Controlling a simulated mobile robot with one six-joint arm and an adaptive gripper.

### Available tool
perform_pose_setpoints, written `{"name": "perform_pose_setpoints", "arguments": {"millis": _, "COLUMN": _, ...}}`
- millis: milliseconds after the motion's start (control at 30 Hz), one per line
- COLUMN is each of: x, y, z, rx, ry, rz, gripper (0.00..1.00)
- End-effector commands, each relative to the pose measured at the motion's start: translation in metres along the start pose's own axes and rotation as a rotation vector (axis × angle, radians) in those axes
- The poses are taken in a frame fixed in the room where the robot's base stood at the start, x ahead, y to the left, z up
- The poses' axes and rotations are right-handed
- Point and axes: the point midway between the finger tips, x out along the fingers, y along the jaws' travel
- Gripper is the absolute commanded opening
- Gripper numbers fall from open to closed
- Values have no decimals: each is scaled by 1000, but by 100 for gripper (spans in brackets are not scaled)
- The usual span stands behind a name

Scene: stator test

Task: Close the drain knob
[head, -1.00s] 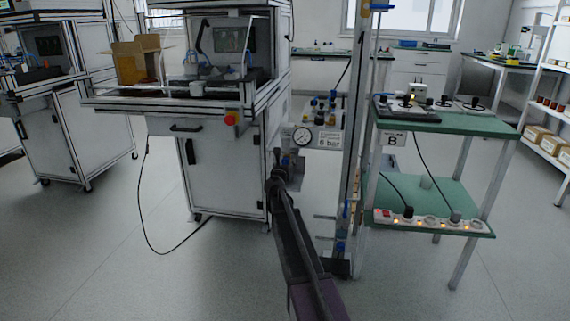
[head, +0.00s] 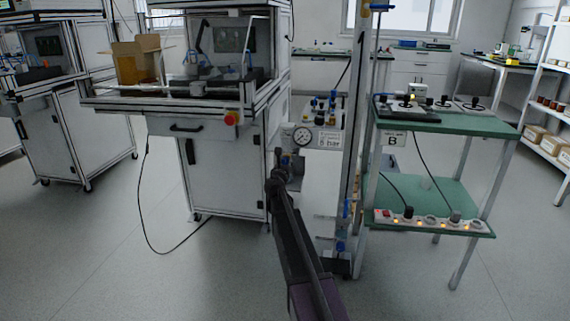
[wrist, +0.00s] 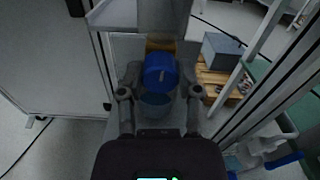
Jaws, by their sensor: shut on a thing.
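In the wrist view, a blue drain knob (wrist: 160,72) sits between the two fingers of my gripper (wrist: 160,92), which is shut on it. A grey-blue bucket (wrist: 157,107) shows below and behind the knob. In the head view, my gripper (head: 286,163) is beside the pressure gauge (head: 302,137), to its lower left. My own arm hides most of the fingers and the knob in that view.
A framed machine cabinet (head: 225,165) stands to the left. A green two-shelf trolley (head: 450,122) with sockets and devices stands to the right. A metal post (head: 352,150) with tubing rises close to my gripper.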

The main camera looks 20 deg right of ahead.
Motion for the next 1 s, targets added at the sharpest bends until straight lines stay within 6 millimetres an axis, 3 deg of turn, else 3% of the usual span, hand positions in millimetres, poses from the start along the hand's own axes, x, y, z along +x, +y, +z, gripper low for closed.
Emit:
{"name": "perform_pose_setpoints", "arguments": {"millis": 267, "x": 1, "y": 0, "z": 0, "rx": 139, "ry": 0, "rz": 0, "gripper": 0}}
{"name": "perform_pose_setpoints", "arguments": {"millis": 1000, "x": 2, "y": -1, "z": 0, "rx": 753, "ry": 0, "rz": 0, "gripper": 0}}
